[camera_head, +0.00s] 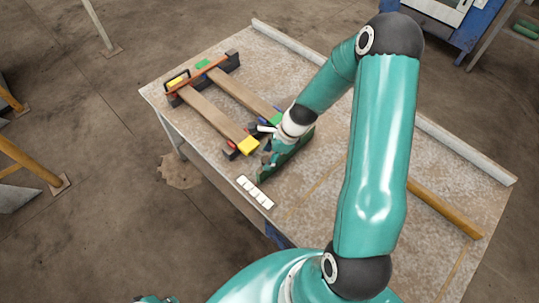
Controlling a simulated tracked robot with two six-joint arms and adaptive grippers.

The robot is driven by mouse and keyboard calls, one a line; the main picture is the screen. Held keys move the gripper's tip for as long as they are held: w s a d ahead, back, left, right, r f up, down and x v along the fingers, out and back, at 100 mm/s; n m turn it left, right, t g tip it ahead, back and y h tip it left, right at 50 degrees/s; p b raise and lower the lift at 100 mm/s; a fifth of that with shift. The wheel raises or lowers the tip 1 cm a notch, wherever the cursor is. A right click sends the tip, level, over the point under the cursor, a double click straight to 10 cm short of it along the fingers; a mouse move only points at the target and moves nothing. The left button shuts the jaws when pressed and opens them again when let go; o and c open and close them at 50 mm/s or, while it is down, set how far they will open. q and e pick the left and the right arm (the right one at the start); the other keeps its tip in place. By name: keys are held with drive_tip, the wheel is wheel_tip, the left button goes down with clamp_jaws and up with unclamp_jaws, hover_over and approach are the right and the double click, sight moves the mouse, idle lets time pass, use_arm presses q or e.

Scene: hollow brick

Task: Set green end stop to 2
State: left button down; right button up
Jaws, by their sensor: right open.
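My right arm reaches over the table, and its gripper (267,151) is open at the near end of a wooden frame. A dark green plate (294,158) stands right beside the gripper, partly hidden by my wrist. I cannot tell whether the fingers touch it. A small green block (277,118) shows at the near end of the right wooden bar (238,92), and another green block (202,64) sits at the far end. A yellow block (248,145) caps the near end of the left bar (212,118). Which green piece is the end stop is unclear.
A white strip with several cells (255,192) lies near the table's front edge; its marks are unreadable. The table (310,210) is bare around it. A yellow bar (445,208) lies to the right. A raised white rail (460,152) runs along the back edge.

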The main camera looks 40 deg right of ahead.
drive_tip(key=v, duration=1.1)
